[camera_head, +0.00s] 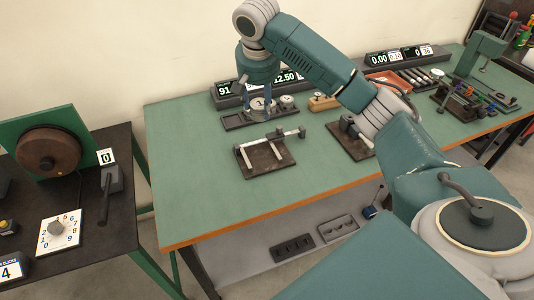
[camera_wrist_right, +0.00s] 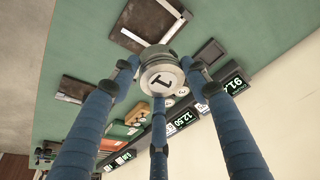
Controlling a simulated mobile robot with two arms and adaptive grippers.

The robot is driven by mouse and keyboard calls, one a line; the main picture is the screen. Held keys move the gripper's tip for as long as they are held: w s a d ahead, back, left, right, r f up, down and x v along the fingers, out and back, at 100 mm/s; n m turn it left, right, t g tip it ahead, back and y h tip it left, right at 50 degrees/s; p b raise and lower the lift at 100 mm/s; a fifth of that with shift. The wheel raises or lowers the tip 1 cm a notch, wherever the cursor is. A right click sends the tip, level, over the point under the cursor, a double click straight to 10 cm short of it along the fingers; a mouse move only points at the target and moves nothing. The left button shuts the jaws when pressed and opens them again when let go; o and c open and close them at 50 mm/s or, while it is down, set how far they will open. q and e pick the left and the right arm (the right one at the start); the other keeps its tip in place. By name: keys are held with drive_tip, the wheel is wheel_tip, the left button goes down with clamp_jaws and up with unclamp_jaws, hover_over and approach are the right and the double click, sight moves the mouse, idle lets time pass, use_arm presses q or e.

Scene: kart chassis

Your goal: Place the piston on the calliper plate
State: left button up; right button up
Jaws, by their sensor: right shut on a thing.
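My right gripper (camera_head: 258,101) is above the tray (camera_head: 232,124) at the back of the green table. In the wrist view its fingers (camera_wrist_right: 159,70) close around a round metal piston (camera_wrist_right: 162,77) marked "1". I cannot tell whether the piston is clear of the tray. The calliper plate (camera_head: 263,168) is a dark plate with a silver calliper (camera_head: 272,142) on it, in front of the tray. The plate also shows at the top of the wrist view (camera_wrist_right: 129,36), apart from the piston. My left gripper is out of view.
Other pistons (camera_head: 288,102) sit on the tray beside the gripper. Displays (camera_head: 230,92) stand behind. A second dark plate (camera_head: 347,143) lies to the right, partly behind my arm. The table's left front (camera_head: 195,200) is clear.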

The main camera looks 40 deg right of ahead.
drive_tip(key=f+p, duration=0.2)
drive_tip(key=f, duration=1.2)
drive_tip(key=shift+w+f, duration=0.1)
drive_tip(key=shift+w, duration=0.1)
wheel_tip(320, 180, down, 4)
drive_tip(key=shift+f+p, duration=0.1)
drive_tip(key=shift+p, duration=0.55)
drive_tip(key=shift+d+f, duration=0.1)
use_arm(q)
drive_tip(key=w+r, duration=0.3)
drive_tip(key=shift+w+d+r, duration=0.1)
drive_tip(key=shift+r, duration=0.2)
